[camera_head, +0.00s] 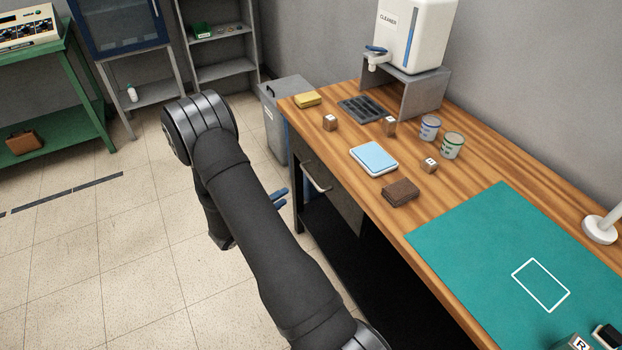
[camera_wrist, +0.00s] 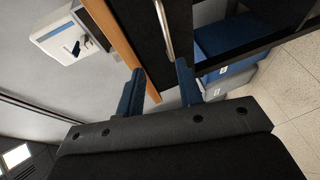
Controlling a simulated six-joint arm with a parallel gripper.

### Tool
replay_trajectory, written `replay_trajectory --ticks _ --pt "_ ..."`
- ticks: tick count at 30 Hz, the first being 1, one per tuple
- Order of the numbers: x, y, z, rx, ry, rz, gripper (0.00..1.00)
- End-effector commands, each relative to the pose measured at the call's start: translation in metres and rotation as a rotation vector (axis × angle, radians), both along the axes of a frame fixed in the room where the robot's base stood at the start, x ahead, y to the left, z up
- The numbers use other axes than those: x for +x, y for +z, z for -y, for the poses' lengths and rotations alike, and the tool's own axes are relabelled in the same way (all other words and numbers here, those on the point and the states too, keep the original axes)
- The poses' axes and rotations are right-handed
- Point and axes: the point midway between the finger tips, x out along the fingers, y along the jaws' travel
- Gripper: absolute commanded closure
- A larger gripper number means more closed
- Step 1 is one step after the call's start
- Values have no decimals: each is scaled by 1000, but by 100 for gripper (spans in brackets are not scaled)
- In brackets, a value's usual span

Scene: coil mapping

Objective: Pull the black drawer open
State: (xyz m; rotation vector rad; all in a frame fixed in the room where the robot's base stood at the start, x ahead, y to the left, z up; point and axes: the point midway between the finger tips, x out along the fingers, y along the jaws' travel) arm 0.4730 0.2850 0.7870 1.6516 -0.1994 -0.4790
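The black drawer (camera_head: 341,202) is set under the wooden workbench top, its front facing left in the head view. A pale metal bar handle (camera_head: 316,178) is on its front. The drawer looks closed. In the wrist view the dark drawer front (camera_wrist: 146,40) and the handle (camera_wrist: 164,28) show ahead of the fingers. My gripper (camera_head: 281,197) has blue fingers, partly hidden behind my arm in the head view. In the wrist view my gripper (camera_wrist: 162,88) is open and empty, with its fingers apart. The handle lies beyond the fingertips, roughly in line with the gap, not between them.
The workbench top (camera_head: 470,190) holds a blue-topped box (camera_head: 374,158), a brown block (camera_head: 400,193), cans, small cubes and a cleaner dispenser (camera_head: 412,35). A grey bin (camera_head: 288,105) stands at the bench's far end. The floor left of the bench is open.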

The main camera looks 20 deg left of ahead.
Motion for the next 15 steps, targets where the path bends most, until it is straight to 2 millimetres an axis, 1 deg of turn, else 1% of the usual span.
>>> replay_trajectory --ticks 1,3,5,7,11,15 --pt "-3 -6 -6 0 19 2 66" --pt "-5 -10 -9 2 33 6 66" --pt "-3 -11 -9 4 35 7 66" --pt "4 -13 -6 4 35 7 66" --pt "23 -17 2 4 31 6 66" --pt "51 -22 14 4 29 7 66"
